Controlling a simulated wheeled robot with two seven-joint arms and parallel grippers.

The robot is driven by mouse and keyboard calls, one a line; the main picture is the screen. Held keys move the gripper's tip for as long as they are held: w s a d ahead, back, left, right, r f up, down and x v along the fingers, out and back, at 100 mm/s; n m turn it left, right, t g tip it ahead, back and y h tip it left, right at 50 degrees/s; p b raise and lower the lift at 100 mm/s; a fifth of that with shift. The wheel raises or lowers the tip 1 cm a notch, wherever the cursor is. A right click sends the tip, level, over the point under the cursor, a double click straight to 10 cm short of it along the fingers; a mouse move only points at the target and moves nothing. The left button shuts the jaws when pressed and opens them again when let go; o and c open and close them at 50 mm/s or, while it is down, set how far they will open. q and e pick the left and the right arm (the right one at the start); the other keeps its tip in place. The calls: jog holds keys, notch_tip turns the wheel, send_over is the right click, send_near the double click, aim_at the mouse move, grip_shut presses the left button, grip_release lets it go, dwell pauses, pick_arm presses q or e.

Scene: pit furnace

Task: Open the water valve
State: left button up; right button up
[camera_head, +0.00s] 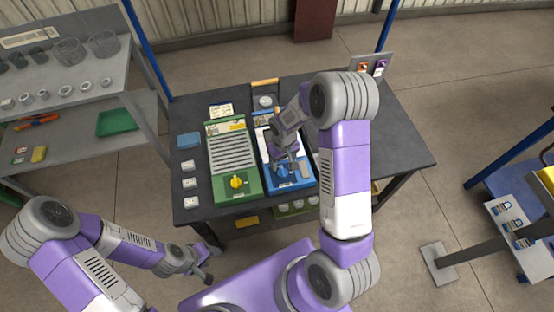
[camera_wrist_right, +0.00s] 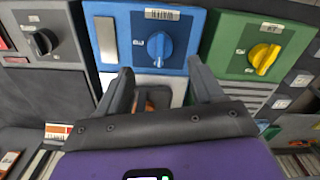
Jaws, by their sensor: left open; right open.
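The blue unit (camera_head: 293,183) sits on the dark workbench, and its blue knob is mostly covered by my right gripper in the head view. In the right wrist view the blue panel (camera_wrist_right: 184,25) shows a blue round knob (camera_wrist_right: 159,47) with a raised grip bar standing nearly upright. My right gripper (camera_wrist_right: 162,84) is open and empty. Its fingers point at the blue panel, one to each side of the knob in the picture; contact cannot be told. My left gripper (camera_head: 203,266) is open and empty, low in front of the bench, away from the units.
A green unit (camera_head: 232,150) with a yellow knob (camera_head: 236,182) stands left of the blue one. A dark panel with a dark knob (camera_wrist_right: 40,42) is on its other side. Small white labelled blocks (camera_head: 190,183) line the bench's left edge. A grey shelf (camera_head: 75,85) stands at left.

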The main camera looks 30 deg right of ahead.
aim_at(283, 171)
jog(key=f, duration=0.4)
jog(key=f+b, duration=0.1)
jog(key=f, duration=0.2)
jog(key=shift+s, duration=0.3)
jog(key=c, duration=1.1)
jog(key=shift+o, duration=0.2)
